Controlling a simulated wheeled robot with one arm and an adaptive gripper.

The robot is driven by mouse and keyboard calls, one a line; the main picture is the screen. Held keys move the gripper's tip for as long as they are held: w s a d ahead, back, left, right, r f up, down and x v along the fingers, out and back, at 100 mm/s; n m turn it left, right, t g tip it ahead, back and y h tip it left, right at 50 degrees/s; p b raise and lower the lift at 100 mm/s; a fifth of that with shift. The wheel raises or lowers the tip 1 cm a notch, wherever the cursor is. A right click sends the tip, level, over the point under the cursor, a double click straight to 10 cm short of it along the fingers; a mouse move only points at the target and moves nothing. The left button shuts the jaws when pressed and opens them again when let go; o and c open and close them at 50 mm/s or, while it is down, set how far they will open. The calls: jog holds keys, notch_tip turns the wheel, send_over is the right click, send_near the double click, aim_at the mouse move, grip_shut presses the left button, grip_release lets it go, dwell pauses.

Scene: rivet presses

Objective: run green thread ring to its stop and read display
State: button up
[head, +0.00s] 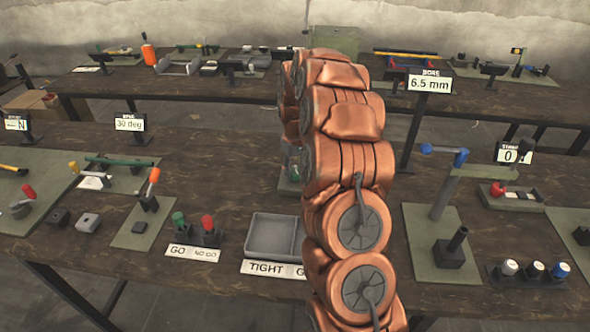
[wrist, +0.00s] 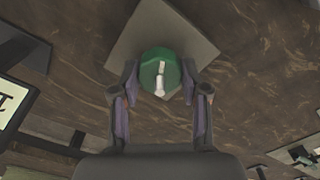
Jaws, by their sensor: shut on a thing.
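The green thread ring (wrist: 160,72) is a round green knob with a white pointer mark, in the middle of the wrist view. It sits over a grey-green square base plate (wrist: 130,40). My gripper (wrist: 160,84) is shut on the green ring, one finger on each side. In the head view my copper-coloured arm hides most of the ring; a bit of green (head: 292,160) shows at its left edge. A display (head: 430,84) labelled BORE reads 6.5 mm, on a post right of my arm.
A grey two-part tray (head: 272,236) with a TIGHT label stands left of my arm. Red and green GO/NO GO gauges (head: 208,228) stand further left. A press with a blue-tipped lever (head: 447,205) stands on the right. A second bench (head: 250,92) runs behind.

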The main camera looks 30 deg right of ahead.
jog(key=shift+c, duration=1.3)
jog(key=shift+f+m+b, duration=0.25)
jog(key=shift+m+b, duration=0.15)
jog(key=shift+b, duration=0.5)
jog(key=shift+m+b, duration=0.6)
jog(key=shift+b, duration=0.15)
jog(key=shift+r+m, duration=0.2)
jog(key=shift+m, duration=0.2)
jog(key=o, duration=1.1)
jog(key=shift+o, duration=0.2)
jog(key=shift+r, duration=0.15)
